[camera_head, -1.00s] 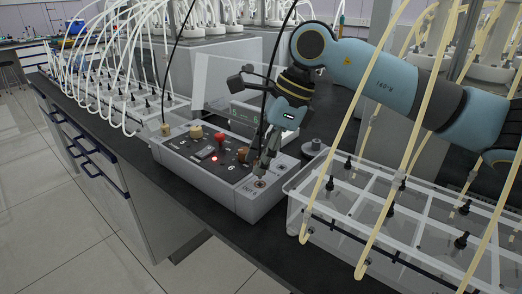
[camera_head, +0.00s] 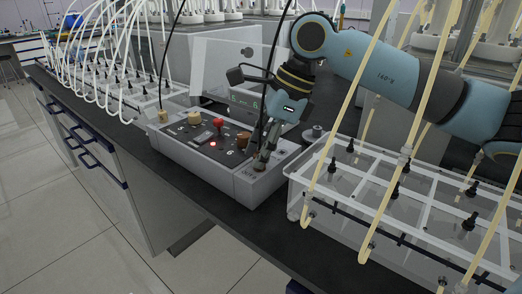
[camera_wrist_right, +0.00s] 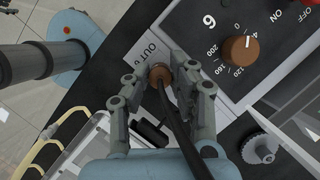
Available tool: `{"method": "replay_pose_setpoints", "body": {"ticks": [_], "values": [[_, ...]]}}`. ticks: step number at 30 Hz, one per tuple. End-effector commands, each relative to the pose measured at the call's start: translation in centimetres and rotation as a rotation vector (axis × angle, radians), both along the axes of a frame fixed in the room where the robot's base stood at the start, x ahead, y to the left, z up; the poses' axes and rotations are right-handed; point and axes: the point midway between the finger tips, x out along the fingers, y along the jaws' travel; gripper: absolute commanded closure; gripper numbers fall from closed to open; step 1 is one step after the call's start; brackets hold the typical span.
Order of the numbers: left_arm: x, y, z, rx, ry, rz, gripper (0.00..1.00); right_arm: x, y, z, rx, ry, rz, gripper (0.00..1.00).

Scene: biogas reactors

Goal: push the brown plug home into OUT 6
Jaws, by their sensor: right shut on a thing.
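The brown plug (camera_wrist_right: 160,73) is between the fingertips of my right gripper (camera_wrist_right: 158,75), with its black cable (camera_wrist_right: 178,120) running back past the wrist. The plug covers the spot beside the printed OUT 6 label (camera_wrist_right: 152,50), so the socket is hidden and I cannot tell how deep the plug sits. In the head view my right gripper (camera_head: 261,161) points down at the front right corner of the grey control box (camera_head: 222,175); the plug is too small to make out there. My left gripper is not in view.
On the box are a brown knob (camera_wrist_right: 238,50) marked 6, a red knob (camera_head: 218,122) and a lit red light (camera_head: 212,143). A clear-lidded tank (camera_head: 300,190) with yellow tubes stands close on the right. A yellow plug (camera_head: 162,116) stands at the box's left end.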

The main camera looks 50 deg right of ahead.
Motion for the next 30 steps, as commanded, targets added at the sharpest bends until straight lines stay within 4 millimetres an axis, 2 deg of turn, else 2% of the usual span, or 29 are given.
{"method": "replay_pose_setpoints", "body": {"ticks": [12, 13, 19, 30], "values": [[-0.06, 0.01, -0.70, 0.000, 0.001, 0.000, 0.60, 0.01, 0.01, -0.51, 0.001, -0.001, 0.000, 1.00], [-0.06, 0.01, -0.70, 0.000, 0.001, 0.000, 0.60, 0.02, 0.02, -0.50, 0.001, -0.001, 0.000, 0.77], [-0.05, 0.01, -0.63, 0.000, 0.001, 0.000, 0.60, 0.01, 0.01, -0.44, 0.001, -0.001, 0.000, 0.51], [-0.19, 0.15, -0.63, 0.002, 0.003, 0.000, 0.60, 0.00, 0.01, -0.46, 0.000, 0.000, 0.000, 0.51]]}}
